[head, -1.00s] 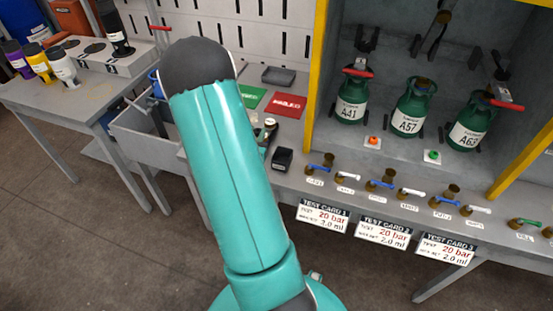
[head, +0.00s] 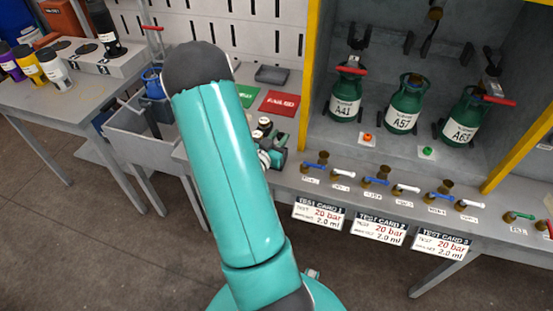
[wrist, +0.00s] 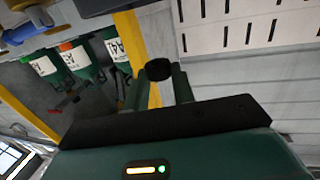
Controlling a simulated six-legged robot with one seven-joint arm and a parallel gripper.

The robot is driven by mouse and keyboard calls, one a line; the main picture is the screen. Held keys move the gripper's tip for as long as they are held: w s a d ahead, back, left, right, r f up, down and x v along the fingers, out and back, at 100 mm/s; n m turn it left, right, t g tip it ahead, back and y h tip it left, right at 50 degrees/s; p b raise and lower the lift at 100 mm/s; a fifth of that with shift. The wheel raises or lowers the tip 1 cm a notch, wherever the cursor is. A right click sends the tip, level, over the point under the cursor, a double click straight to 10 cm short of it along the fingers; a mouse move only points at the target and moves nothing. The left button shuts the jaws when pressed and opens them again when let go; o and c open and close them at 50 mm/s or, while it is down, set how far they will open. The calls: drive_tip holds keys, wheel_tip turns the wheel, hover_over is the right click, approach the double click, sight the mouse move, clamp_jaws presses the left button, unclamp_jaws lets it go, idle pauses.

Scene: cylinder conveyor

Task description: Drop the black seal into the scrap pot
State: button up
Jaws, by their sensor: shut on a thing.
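My gripper (wrist: 166,84) is shut on a small black round thing (wrist: 158,69), which looks like the black seal and sits between the two green fingertips in the wrist view. In the head view my gripper (head: 274,153) shows beside my teal forearm, low over the bench's left part. The held seal cannot be made out there. I cannot pick out the scrap pot for sure; the small black open box seen earlier at this spot is now hidden behind my gripper.
A red FAILED card (head: 277,104), a green card (head: 246,95) and a grey tray (head: 271,75) lie behind my gripper. Green cylinders A41 (head: 345,107), A57 (head: 404,116) and A63 (head: 461,131) stand in the yellow-framed bay. Small valves line the bench front.

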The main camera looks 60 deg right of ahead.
drive_tip(key=shift+f, duration=0.25)
drive_tip(key=o, duration=1)
drive_tip(key=a, duration=1.3)
drive_tip(key=shift+w+a+r, duration=0.25)
drive_tip(key=shift+a+r, duration=0.15)
drive_tip(key=shift+w, duration=0.1)
